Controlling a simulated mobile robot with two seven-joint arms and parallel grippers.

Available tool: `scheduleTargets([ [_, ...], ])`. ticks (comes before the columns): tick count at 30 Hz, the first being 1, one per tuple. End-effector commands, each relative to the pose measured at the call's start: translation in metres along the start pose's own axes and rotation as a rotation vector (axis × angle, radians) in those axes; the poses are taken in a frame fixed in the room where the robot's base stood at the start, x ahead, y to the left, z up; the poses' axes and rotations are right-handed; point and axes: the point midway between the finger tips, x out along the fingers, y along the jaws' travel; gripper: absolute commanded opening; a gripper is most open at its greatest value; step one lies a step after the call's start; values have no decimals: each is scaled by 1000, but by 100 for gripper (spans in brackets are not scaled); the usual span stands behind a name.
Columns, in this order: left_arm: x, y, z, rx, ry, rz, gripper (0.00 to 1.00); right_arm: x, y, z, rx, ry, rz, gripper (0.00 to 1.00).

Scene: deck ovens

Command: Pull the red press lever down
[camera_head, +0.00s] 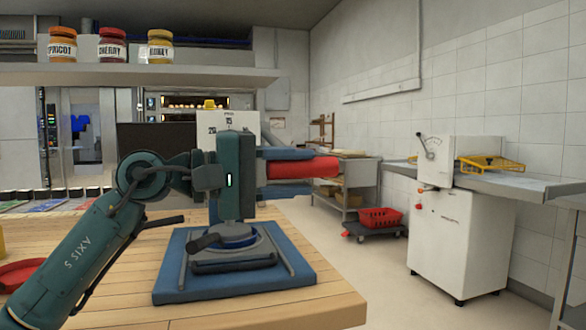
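The red press lever (318,167) shows as a thick red grip pointing right. My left gripper (300,171) comes in from the left, with one finger above the red grip and one below. The grip fills the space between the fingers, and the gripper looks shut on it. The press (235,262) stands on a blue base plate (215,292) on the wooden table. My gripper's body hides the upper press and where the lever joins it. My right gripper is not in view.
The wooden table (120,262) has a red ring-shaped item (18,274) at its left. A shelf (130,76) with several labelled jars runs above. A white machine (460,235) stands right, and a red basket (380,217) sits on a low dolly. The floor between is clear.

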Motion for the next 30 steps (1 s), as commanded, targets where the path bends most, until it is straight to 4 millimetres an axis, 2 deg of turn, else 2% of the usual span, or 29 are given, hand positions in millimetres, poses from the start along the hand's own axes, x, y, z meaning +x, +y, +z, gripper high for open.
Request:
scheduleTargets([
  [1,1,-6,0,-5,-2,-11,35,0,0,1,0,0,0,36],
  [6,1,-4,0,-4,0,-7,49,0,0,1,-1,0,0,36],
  [16,-7,0,-1,-2,2,-1,49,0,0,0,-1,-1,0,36],
  [20,-27,0,-1,0,5,-1,49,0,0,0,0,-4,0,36],
  [30,-101,-2,-1,-3,5,-4,49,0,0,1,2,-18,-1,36],
])
